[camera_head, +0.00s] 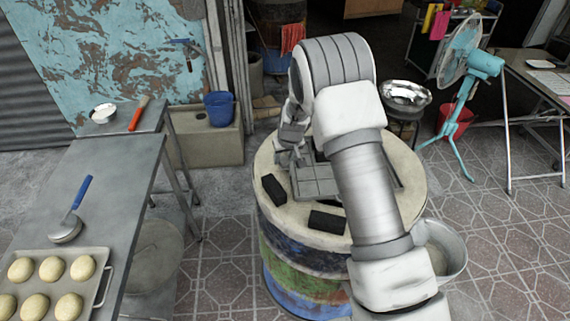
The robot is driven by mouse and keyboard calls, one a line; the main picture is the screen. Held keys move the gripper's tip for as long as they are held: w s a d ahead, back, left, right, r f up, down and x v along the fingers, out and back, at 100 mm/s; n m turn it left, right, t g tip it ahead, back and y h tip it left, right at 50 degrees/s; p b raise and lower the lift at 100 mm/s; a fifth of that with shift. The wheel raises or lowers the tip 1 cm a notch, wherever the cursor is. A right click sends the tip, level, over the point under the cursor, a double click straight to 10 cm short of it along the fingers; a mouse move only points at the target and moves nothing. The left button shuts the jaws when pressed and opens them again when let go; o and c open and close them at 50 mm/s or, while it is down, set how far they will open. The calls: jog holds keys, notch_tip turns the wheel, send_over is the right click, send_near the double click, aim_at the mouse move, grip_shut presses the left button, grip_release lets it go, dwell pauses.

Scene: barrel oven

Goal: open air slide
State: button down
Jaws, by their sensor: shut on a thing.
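The barrel oven (285,222) stands in the middle, a round drum with a pale top and worn blue, green and red paint. A grey metal plate, which looks like the air slide (315,188), lies in the oven's top beside a dark opening. My gripper (297,160) is at the far left part of this plate, pointing down, and is shut on it; the exact grip point is small and hard to see. My arm hides much of the right part of the top and part of the opening.
Two black blocks (273,189) (328,222) lie on the oven top. A metal table (110,200) with a tray of dough balls (88,251) and a ladle (66,229) stands at left. A metal bucket (442,250) and teal fan (467,65) are at right.

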jog(key=w+b, duration=0.1)
jog(key=w, duration=0.1)
jog(key=shift+w+a, duration=0.1)
jog(key=shift+w, duration=0.25)
jog(key=shift+w+r, duration=0.1)
jog(key=shift+w, duration=0.05)
jog(key=shift+c, duration=1.8)
grip_release()
jog(key=v, duration=1.7)
jog(key=shift+s, duration=0.2)
jog(key=shift+r, duration=0.1)
